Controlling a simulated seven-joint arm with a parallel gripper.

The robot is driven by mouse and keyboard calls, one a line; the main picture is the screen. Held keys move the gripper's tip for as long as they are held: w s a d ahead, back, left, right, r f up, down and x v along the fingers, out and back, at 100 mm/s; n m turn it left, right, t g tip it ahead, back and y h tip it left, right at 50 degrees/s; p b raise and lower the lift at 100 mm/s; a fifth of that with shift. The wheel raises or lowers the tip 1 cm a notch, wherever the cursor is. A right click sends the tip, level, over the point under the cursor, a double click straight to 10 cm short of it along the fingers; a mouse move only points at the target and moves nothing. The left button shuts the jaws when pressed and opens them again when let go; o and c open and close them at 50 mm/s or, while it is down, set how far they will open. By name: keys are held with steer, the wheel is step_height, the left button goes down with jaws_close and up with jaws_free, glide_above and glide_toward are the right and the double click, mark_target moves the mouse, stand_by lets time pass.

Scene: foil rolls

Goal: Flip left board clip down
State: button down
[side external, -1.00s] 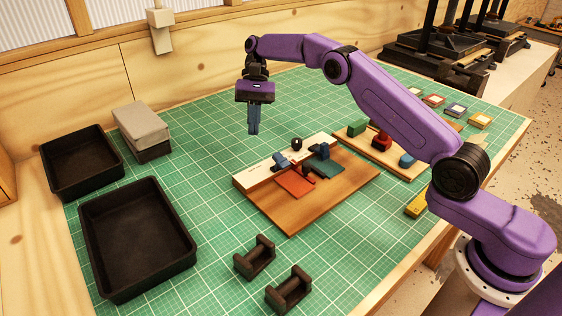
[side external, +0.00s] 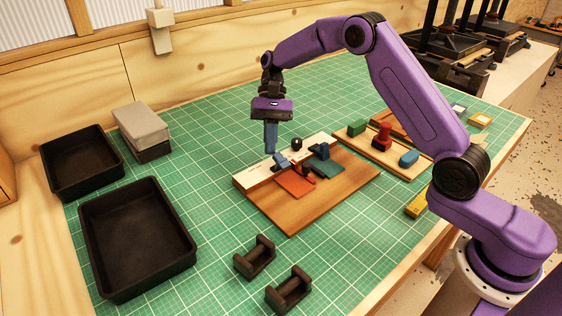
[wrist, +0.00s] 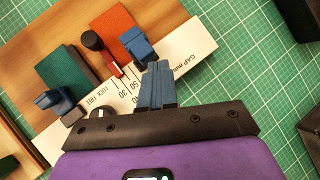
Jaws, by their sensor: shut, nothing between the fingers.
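A wooden board (side external: 330,204) lies on the green mat with a white scale strip (side external: 256,176) along its back edge. The left blue clip (side external: 281,159) sits at the strip by a red-orange plate (side external: 296,184); the wrist view also shows this clip (wrist: 138,46), apparently tilted up. The right, darker blue clip (side external: 322,151) sits by a teal plate (side external: 325,167). My gripper (side external: 270,152) points down with its blue fingers together and empty, close above the strip beside the left clip. In the wrist view the fingertips (wrist: 158,66) are just beside that clip; contact cannot be told.
A black knob (side external: 297,143) stands on the board between the clips. A second board (side external: 372,143) with green, red and blue pieces lies to the right. Black trays (side external: 137,238) stand at the left, and dark cradles (side external: 255,258) lie in front.

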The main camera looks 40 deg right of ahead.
mark_target(279, 156)
steer(key=shift+s+f, duration=0.4)
steer(key=shift+s, duration=0.2)
steer(key=shift+s+f, duration=0.1)
stand_by(1.6)
steer(key=shift+s+f, duration=0.2)
steer(key=shift+s, duration=0.05)
steer(key=shift+r, duration=0.15)
steer(key=shift+s+f, duration=0.2)
steer(key=shift+s, duration=0.4)
stand_by(0.9)
steer(key=shift+s+a+f, duration=0.1)
steer(key=shift+s+f, duration=0.2)
steer(key=shift+s, duration=0.45)
steer(key=shift+s+a+f, duration=0.1)
steer(key=shift+s+f, duration=0.2)
steer(key=shift+s, duration=0.45)
stand_by(1.6)
steer(key=shift+w, duration=0.1)
steer(key=shift+w+r, duration=0.35)
steer(key=shift+w, duration=0.2)
steer(key=shift+w+r, duration=0.35)
steer(key=shift+w, duration=0.2)
